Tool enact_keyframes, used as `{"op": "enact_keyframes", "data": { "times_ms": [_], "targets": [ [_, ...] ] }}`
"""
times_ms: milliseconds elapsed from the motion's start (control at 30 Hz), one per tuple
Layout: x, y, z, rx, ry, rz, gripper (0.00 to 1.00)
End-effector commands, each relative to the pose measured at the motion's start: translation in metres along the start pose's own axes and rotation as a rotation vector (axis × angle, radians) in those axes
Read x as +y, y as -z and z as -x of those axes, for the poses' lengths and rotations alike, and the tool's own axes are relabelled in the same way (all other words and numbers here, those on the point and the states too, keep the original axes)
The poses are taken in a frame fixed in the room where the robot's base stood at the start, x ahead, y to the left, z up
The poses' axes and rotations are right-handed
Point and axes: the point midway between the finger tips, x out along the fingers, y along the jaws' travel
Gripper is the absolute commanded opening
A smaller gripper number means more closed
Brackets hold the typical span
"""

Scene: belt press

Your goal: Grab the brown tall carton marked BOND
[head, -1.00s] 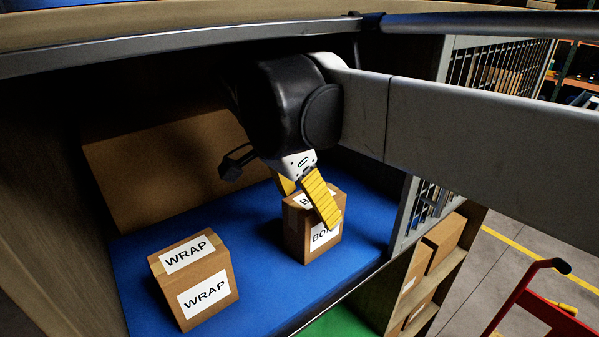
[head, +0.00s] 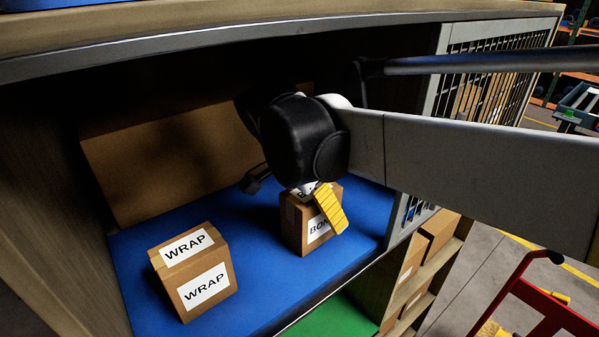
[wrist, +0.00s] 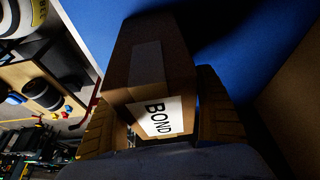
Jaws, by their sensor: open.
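The brown tall carton marked BOND (head: 295,232) stands upright on the blue shelf surface (head: 255,265), right of the WRAP carton. My gripper (head: 318,205) is above and around its top, with one yellow finger in front of the carton's right side. In the wrist view the BOND carton (wrist: 150,80) lies between my two open fingers (wrist: 160,115), its white label facing the camera. Whether the fingers touch the carton I cannot tell. The other finger is mostly hidden in the head view.
The WRAP carton (head: 197,275) stands at the left on the same shelf. A large brown box (head: 150,165) is behind it. A grey mesh panel (head: 480,85) bounds the shelf at the right, and a top edge (head: 200,50) runs overhead.

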Motion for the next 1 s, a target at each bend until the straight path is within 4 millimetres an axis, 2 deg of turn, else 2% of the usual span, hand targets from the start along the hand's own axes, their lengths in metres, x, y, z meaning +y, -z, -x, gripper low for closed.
{"op": "enact_keyframes", "data": {
  "times_ms": [467, 567, 600, 700, 1000],
  "targets": [
    [0.0000, -0.0013, -0.0030, 0.000, 0.000, 0.000, 0.83],
    [0.0000, -0.0013, -0.0030, 0.000, 0.000, 0.000, 0.56],
    [0.0000, -0.0013, -0.0030, 0.000, 0.000, 0.000, 0.44],
    [0.0000, -0.0013, -0.0030, 0.000, 0.000, 0.000, 0.15],
    [0.0001, -0.0012, -0.0030, 0.000, 0.000, 0.000, 0.15]
  ]
}}
